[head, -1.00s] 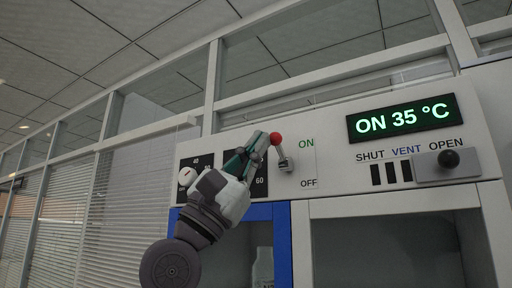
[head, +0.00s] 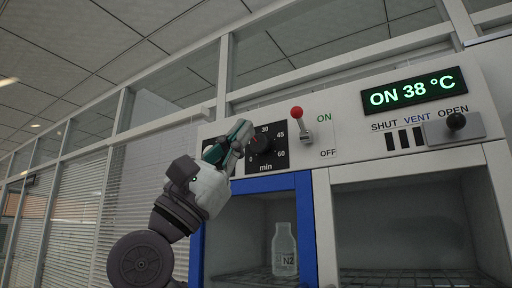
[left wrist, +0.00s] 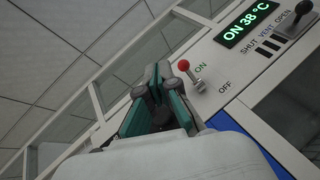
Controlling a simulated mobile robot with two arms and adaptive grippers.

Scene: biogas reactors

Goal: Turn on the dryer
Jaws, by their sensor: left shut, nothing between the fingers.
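The dryer's white control panel (head: 345,150) fills the right half of the head view. Its switch lever (head: 299,120) has a red ball knob and points up towards the ON label. The lever also shows in the left wrist view (left wrist: 190,74). The green display (head: 415,92) reads ON 38 °C. My left gripper (head: 243,130) is shut and empty, in front of the timer dial (head: 262,145), left of the lever and apart from it. It partly hides the dial markings. My right gripper is not in view.
The vent slider (head: 456,121) with a black knob sits under the display, at the OPEN end. Below the panel are a blue-framed compartment (head: 308,225) holding a bottle labelled N2 (head: 284,252), and a wider white-framed compartment (head: 330,240).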

